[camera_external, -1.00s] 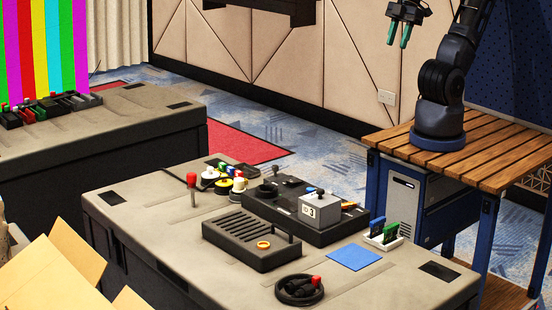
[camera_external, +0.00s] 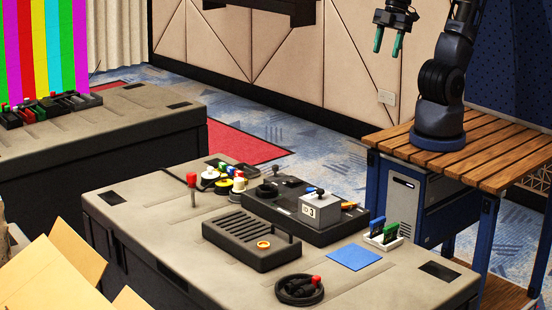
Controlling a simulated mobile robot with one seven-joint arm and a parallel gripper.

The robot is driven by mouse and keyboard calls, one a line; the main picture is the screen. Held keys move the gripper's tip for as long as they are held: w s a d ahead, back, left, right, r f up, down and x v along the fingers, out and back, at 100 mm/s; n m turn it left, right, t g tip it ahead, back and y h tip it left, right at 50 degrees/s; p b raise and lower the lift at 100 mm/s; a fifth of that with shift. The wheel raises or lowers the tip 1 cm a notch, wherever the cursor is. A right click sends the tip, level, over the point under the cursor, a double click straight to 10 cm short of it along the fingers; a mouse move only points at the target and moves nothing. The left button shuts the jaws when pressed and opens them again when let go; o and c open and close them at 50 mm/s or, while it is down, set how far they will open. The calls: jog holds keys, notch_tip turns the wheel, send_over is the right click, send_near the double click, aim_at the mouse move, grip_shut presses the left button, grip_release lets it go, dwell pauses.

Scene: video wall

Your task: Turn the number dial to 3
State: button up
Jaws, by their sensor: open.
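A grey box (camera_external: 312,203) with a white face marked with digits, among them a 3, sits on the right part of a black control panel (camera_external: 281,224). I take it for the number dial; the exact reading is too small to be sure of. A small dark knob tops the box. My gripper (camera_external: 388,43) hangs high at the top of the view, above and to the right of the panel. Its two green fingertips point down and stand apart, with nothing between them. It is well clear of the dial.
The panel stands on a grey console (camera_external: 150,207). Cardboard (camera_external: 53,273) fills the lower left.

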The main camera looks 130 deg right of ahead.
jog(key=w+d+f+n+g, duration=0.15)
jog(key=w+f+n, duration=0.25)
jog(key=w+f, duration=0.85)
jog(key=shift+w+d+f+n+g, duration=0.35)
jog(key=shift+w+f, duration=0.9)
jog(key=shift+f, duration=3.25)
jog(key=shift+w+d+f+n+g, duration=0.15)
jog(key=shift+w+f+n+g, duration=0.75)
jog(key=shift+f, duration=3.55)
jog(key=shift+w+d+f+n, duration=0.25)
jog(key=shift+w+f, duration=1.3)
jog(key=shift+f, duration=2.95)
jog(key=c, duration=1)
